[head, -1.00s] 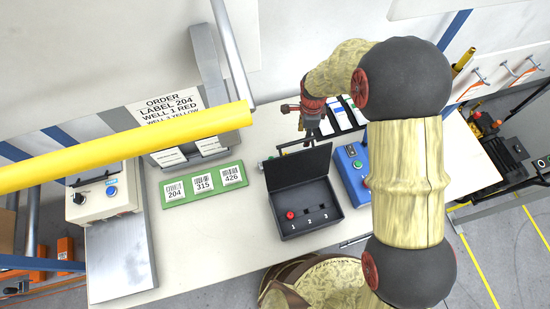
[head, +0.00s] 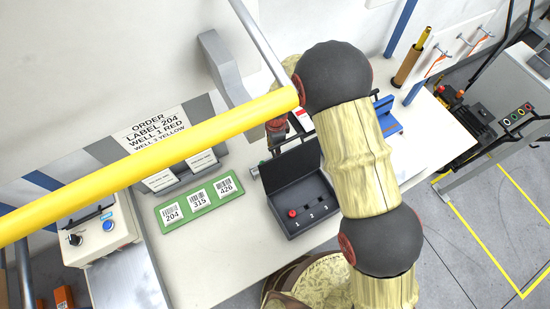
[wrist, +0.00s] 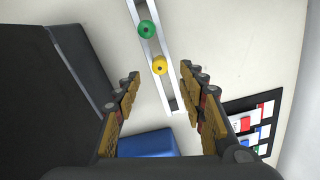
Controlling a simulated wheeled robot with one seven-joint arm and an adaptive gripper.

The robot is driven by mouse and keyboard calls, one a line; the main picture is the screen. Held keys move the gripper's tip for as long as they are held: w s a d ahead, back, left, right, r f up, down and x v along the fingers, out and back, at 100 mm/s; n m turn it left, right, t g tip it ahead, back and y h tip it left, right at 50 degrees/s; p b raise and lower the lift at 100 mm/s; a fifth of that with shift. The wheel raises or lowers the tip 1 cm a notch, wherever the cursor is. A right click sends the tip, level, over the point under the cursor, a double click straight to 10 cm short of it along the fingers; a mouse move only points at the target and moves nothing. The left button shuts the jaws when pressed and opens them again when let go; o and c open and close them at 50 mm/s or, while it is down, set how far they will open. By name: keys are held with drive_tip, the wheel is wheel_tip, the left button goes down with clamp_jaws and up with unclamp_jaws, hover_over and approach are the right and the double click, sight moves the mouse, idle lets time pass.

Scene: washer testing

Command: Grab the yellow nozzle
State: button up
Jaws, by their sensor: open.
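The yellow nozzle (wrist: 159,65) shows in the wrist view as a small round yellow piece with a dark centre hole, on a narrow metal rail (wrist: 166,88). A green nozzle (wrist: 147,29) sits farther up the same rail. My gripper (wrist: 160,74) is open and empty, its fingertips to the left and right of the yellow nozzle in the picture. I cannot tell the height gap between fingertips and nozzle.
An open black case (head: 298,205) stands left of my arm, its dark lid (wrist: 60,60) near my left finger. A blue box (wrist: 147,143) lies below the rail. A black rack with cards (wrist: 250,125) is at right. A yellow bar (head: 150,160) crosses the head view.

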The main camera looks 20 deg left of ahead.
drive_tip(key=shift+f, duration=3)
drive_tip(key=shift+c, duration=1.2)
drive_tip(key=c, duration=0.8)
clamp_jaws()
